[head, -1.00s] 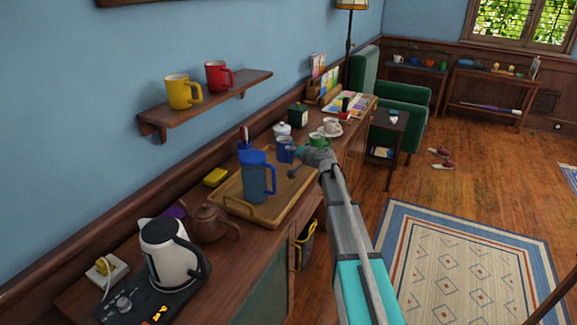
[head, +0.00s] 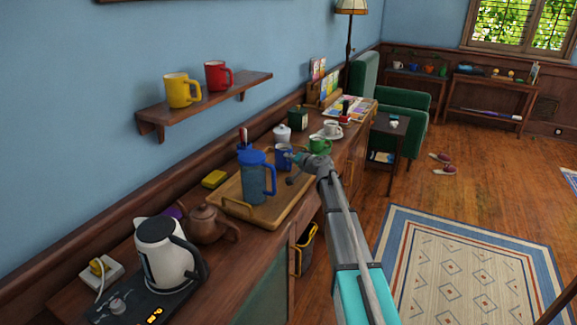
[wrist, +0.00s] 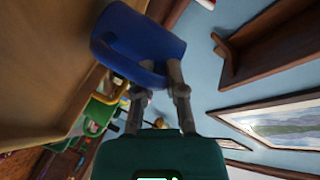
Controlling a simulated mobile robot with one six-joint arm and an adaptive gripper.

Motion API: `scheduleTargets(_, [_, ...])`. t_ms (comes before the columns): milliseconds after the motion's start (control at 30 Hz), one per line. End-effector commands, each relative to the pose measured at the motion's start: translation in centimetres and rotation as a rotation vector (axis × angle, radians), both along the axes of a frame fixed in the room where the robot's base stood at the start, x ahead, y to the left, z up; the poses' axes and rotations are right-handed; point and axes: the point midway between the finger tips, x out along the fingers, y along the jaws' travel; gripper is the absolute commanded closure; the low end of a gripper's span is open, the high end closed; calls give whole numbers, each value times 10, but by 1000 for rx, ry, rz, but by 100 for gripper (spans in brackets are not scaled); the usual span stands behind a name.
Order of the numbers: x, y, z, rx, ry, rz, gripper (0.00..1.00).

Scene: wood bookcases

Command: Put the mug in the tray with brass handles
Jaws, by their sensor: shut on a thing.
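The blue mug (head: 283,154) is at the far end of the wooden tray (head: 234,207), which has a brass-coloured handle at its near end. My gripper (head: 294,163) reaches in from the right and is shut on the mug. In the wrist view the mug (wrist: 135,40) fills the upper left, and my fingers (wrist: 156,82) close on its side. I cannot tell whether the mug's base touches the tray or hangs just above it.
A blue pitcher (head: 256,178) stands in the tray, nearer than the mug. A green mug (head: 319,145), a white lidded jar (head: 282,133) and a cup on a saucer (head: 331,129) stand beyond. A brown teapot (head: 207,223) and a kettle (head: 165,255) are nearer.

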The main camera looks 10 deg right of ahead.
Motion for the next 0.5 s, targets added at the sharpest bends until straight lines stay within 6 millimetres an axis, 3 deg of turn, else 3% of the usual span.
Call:
scheduleTargets(133, [0,0,-12,0,-1,-1,100])
scheduleTargets(500, [0,0,-12,0,-1,-1,100])
